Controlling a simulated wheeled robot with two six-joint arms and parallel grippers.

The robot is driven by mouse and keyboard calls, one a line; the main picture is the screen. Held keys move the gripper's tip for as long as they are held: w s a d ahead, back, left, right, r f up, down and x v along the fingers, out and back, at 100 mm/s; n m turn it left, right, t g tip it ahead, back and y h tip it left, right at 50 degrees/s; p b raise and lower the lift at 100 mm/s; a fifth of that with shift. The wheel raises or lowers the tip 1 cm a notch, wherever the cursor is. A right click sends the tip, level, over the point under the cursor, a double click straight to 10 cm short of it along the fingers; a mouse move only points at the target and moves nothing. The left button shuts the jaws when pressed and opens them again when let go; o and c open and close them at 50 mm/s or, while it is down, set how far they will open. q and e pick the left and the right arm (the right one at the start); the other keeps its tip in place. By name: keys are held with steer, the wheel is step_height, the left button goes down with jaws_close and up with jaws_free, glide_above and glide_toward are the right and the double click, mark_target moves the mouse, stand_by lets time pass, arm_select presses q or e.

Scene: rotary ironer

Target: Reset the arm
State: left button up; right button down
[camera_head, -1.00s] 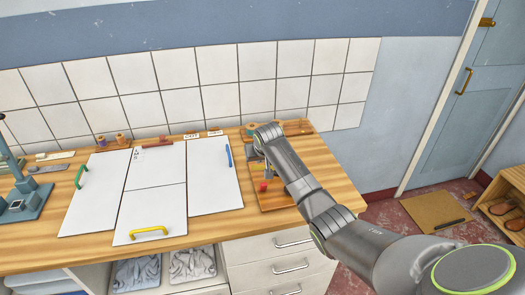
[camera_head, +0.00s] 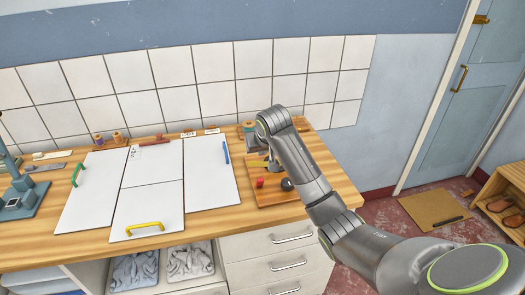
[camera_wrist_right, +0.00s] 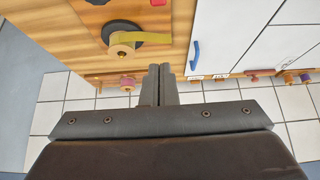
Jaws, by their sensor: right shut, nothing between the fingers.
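My right arm reaches in from the lower right of the head view, its wrist over the right part of the wooden worktop (camera_head: 335,178). My right gripper (camera_wrist_right: 160,72) shows in the wrist view with its two fingers together and nothing between them. In the head view its fingers are mostly hidden by the arm. A wooden board (camera_head: 262,199) with a red knob (camera_head: 259,182) and a dark round knob (camera_head: 287,184) lies just below the wrist. My left gripper is not in view.
Three white panels lie left of the arm, with a green handle (camera_head: 77,174), a yellow handle (camera_head: 145,228) and a blue handle (camera_head: 226,152). A tape roll (camera_wrist_right: 125,42) is near the fingers in the wrist view. White drawers (camera_head: 275,265) are below the worktop.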

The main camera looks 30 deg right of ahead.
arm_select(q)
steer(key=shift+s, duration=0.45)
